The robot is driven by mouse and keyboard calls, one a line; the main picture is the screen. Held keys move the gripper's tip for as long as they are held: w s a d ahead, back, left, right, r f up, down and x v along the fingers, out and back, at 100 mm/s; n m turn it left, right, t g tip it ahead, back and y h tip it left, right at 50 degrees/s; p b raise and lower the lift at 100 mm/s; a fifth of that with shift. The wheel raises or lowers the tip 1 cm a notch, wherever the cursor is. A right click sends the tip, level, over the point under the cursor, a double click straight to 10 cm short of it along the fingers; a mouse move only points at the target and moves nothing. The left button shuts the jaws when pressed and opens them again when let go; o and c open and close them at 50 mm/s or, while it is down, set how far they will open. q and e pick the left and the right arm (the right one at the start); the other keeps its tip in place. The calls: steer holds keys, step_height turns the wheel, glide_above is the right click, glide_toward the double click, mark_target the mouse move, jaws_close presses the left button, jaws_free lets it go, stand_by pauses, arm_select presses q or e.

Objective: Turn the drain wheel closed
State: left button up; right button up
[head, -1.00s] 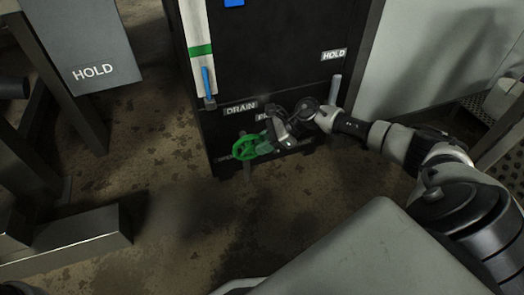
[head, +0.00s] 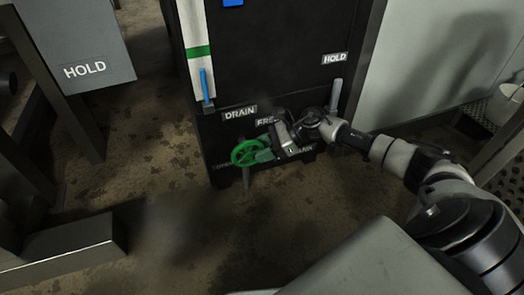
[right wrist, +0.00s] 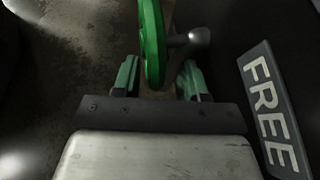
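The green drain wheel (head: 241,154) sits low on the front of the black cabinet, below the DRAIN label (head: 240,112). My right gripper (head: 264,153) is at the wheel's right side, reaching in from the right. In the right wrist view the green wheel (right wrist: 152,42) shows edge-on between the two fingers of the open right gripper (right wrist: 157,80). Gaps show beside the rim, so the fingers are around it and not clamped. A grey knob (right wrist: 199,37) sticks out to the right of the rim. My left gripper is not in view.
A FREE label (right wrist: 268,110) is right of the gripper; my arm partly covers it in the head view. A blue handle (head: 207,87) and a grey handle (head: 335,96) are higher on the cabinet. A metal beam (head: 65,248) lies left; floor between is clear.

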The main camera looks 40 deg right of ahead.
steer(key=shift+s, duration=0.1)
steer(key=shift+s+d, duration=0.1)
steer(key=p+v, duration=0.5)
steer(key=v, duration=0.5)
steer(key=shift+d+r, duration=0.2)
